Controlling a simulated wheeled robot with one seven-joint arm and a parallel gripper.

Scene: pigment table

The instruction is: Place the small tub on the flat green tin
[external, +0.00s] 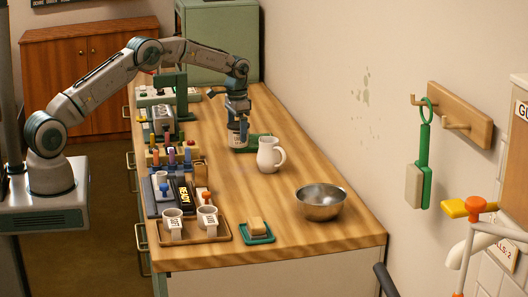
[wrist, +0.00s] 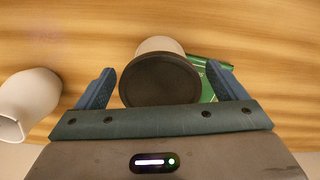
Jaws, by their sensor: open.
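The small tub (wrist: 160,78) has a round dark lid and a pale body. In the wrist view it is between the spread fingers of my gripper (wrist: 161,85), with gaps beside the lid. In the external view the tub (external: 237,137) is upright directly below my open gripper (external: 238,114). The flat green tin (external: 261,140) shows at the tub's base and to its right. In the wrist view the tin (wrist: 208,92) is partly hidden by the tub and a finger. The tub overlaps the tin, but I cannot tell how fully it rests on it.
A white pitcher (external: 268,156) stands close to the right of the tin. Bare wood (external: 240,190) lies between.

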